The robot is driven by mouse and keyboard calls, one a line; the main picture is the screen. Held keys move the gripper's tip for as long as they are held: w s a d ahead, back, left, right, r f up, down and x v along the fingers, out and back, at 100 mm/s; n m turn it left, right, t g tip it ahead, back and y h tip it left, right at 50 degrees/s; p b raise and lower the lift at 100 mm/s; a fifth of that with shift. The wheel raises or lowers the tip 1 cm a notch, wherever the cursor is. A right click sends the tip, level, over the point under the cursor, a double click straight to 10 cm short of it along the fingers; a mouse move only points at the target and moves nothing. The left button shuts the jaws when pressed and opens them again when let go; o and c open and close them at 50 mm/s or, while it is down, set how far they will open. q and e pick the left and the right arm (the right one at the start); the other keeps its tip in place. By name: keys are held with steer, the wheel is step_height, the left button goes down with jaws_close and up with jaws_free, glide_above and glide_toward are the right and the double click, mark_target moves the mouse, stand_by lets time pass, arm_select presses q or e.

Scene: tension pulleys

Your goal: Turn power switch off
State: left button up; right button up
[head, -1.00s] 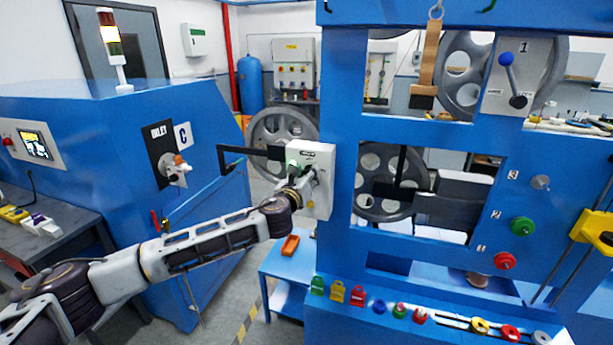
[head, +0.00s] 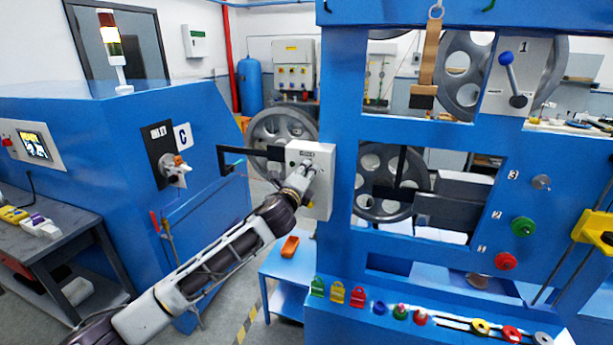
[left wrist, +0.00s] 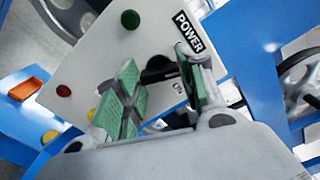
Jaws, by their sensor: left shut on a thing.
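The light grey power box (head: 321,202) is fixed at the left edge of the blue machine frame, and its face also fills much of the left wrist view (left wrist: 88,58). The dark power switch (left wrist: 158,74) is on that face, beside the POWER label (left wrist: 188,32) and a partly covered ON mark. My left gripper (head: 308,168) is at the box, shut on the switch between its green-padded fingers. The fingers hide part of the switch, so its exact angle is hard to tell. My right gripper is not in view.
The blue machine frame (head: 343,250) stands just right of the box. A spoked wheel (head: 283,122) and a black bracket are left of it. A small blue table (head: 283,262) with an orange item (head: 290,246) is below. The blue cabinet (head: 80,130) is at left.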

arm_select(q)
steer(key=n, duration=0.4)
steer(key=shift+f+n, duration=0.1)
steer(key=shift+n, duration=0.2)
stand_by(0.4)
steer(key=o, duration=1)
steer(key=shift+v, duration=6)
steer(key=shift+n, duration=0.3)
